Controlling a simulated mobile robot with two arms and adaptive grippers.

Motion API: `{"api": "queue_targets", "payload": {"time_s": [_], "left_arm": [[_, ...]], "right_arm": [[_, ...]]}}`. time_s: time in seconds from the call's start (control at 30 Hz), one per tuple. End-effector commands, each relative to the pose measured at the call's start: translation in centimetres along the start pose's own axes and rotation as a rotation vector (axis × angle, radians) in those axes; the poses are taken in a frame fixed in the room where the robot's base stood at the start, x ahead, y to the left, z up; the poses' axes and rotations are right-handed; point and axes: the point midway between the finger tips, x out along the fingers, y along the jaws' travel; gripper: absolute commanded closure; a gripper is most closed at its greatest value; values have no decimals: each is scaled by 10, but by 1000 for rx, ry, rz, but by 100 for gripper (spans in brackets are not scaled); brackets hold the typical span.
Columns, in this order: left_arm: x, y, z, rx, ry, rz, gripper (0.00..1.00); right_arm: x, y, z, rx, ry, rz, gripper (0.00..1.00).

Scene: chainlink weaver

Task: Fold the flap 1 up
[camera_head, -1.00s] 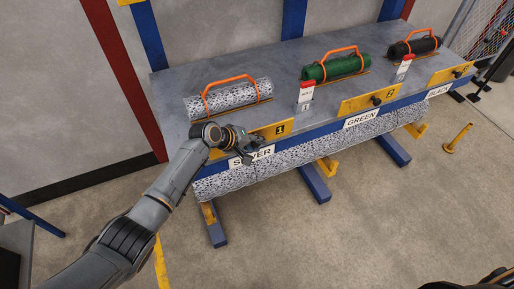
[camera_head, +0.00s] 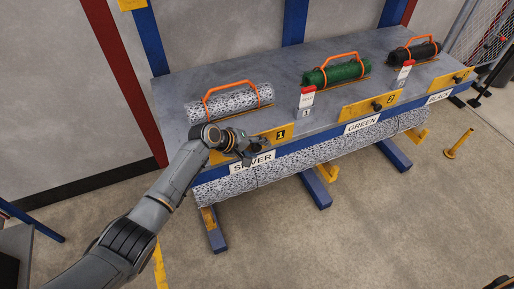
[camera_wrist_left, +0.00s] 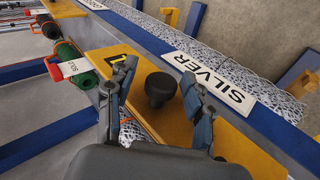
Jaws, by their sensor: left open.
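Flap 1 is a yellow plate (camera_head: 283,132) marked "1", above the SILVER label (camera_head: 243,165) on the blue front rail; it lies tilted along the front edge of the bench. In the left wrist view, the flap (camera_wrist_left: 175,128) carries a round black knob (camera_wrist_left: 160,87). My left gripper (camera_head: 249,149) hovers at the flap's front. In the left wrist view, its two fingers (camera_wrist_left: 158,76) are spread, one on each side of the knob; I cannot tell if they touch it. The gripper hides the knob in the head view. My right gripper is not in view.
A silver mesh roll (camera_head: 238,100) with an orange handle lies on the grey bench (camera_head: 180,112) behind the flap. Green (camera_head: 335,73) and black (camera_head: 412,53) rolls lie farther right. Red-and-white tags stand between them. Blue feet stick out below; the floor in front is mostly clear.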

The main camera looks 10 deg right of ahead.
Motion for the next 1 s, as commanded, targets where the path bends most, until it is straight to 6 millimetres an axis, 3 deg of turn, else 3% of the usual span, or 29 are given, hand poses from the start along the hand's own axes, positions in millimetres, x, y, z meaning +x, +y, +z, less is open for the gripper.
{"api": "queue_targets", "payload": {"time_s": [0.27,0.7,1.0], "left_arm": [[-15,-1,0,1,1,0,48],[-98,-1,0,1,2,0,48],[-120,0,0,-1,0,0,48]], "right_arm": [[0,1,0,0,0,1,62],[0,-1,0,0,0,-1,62],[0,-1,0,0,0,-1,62]]}}
